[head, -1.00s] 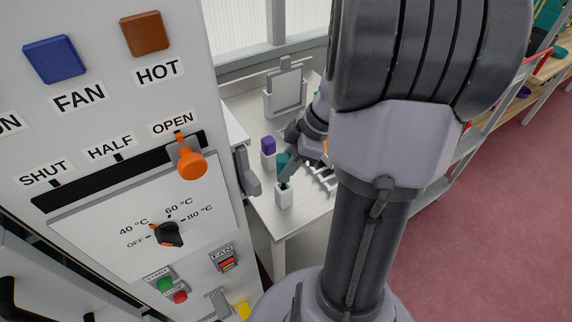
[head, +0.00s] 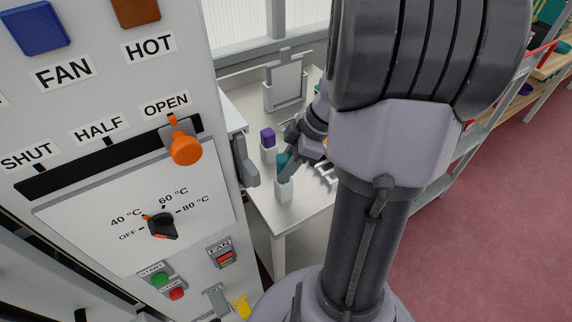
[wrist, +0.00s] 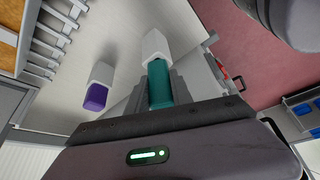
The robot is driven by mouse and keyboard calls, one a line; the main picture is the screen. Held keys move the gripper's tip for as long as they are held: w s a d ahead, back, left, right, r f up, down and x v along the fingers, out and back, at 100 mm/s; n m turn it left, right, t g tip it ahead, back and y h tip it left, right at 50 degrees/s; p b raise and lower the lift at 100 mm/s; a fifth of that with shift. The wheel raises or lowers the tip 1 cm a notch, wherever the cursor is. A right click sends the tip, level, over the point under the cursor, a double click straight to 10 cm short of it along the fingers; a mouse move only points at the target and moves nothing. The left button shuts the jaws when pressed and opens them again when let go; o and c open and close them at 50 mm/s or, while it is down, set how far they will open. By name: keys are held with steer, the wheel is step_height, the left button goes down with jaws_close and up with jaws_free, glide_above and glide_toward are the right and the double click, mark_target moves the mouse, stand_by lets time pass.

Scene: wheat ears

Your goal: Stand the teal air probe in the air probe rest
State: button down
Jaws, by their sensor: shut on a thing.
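The teal air probe (wrist: 160,84) is held between the fingers of my gripper (wrist: 161,76), which is shut on it. Its lower end meets the white air probe rest (wrist: 155,43), and its tip is hidden, seemingly inside the rest. In the head view the teal probe (head: 282,160) stands roughly upright directly above its white rest (head: 283,191), with my gripper (head: 286,168) around it. I cannot tell whether it is fully seated.
A purple probe (head: 267,136) stands in a second white rest (head: 268,154) on the white table (head: 300,214). A white rack (head: 325,174) lies to the right. A control panel (head: 100,210) with an orange knob fills the left.

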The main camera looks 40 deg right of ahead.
steer(key=shift+f, duration=0.25)
steer(key=c, duration=1.1)
jaws_free()
steer(key=shift+r, duration=0.1)
steer(key=shift+o, duration=0.2)
steer(key=p+v, duration=0.7)
steer(key=v, duration=1)
steer(key=shift+r, duration=0.2)
